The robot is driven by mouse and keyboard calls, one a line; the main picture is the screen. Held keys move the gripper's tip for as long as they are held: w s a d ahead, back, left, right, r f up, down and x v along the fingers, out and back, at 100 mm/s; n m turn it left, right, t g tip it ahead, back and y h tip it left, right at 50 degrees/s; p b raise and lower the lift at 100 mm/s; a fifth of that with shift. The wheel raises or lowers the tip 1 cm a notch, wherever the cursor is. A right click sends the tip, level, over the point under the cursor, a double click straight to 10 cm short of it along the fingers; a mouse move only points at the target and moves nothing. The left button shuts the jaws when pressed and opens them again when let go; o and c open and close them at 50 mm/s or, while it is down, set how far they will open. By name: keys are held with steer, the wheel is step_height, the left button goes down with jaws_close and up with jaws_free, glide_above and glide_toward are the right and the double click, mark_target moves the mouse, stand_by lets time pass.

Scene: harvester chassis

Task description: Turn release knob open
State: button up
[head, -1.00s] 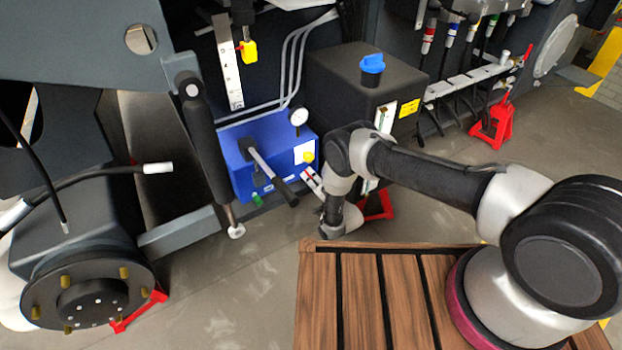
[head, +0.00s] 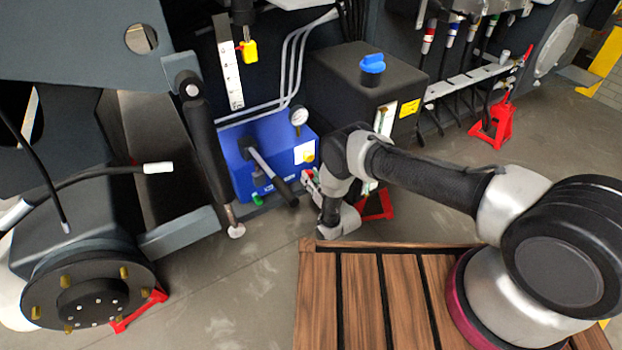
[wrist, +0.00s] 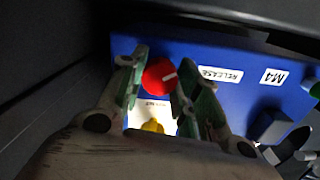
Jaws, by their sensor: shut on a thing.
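The knob is hidden there.
A black lever (head: 270,173) sticks out in front of the blue unit, with a gauge (head: 298,117) on top. A black tank (head: 340,82) with a blue cap stands close behind my arm. A dark cylinder (head: 207,150) stands to the left. A yellow knob (wrist: 153,126) is below the red one.

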steer(key=n, duration=0.5)
steer(key=shift+f, duration=0.1)
steer(key=n, duration=0.5)
steer(key=shift+n, duration=0.4)
steer(key=o, duration=1.1)
steer(key=shift+c, duration=0.2)
steer(key=shift+d, duration=0.1)
steer(key=v, duration=1.2)
steer(key=shift+f, duration=0.15)
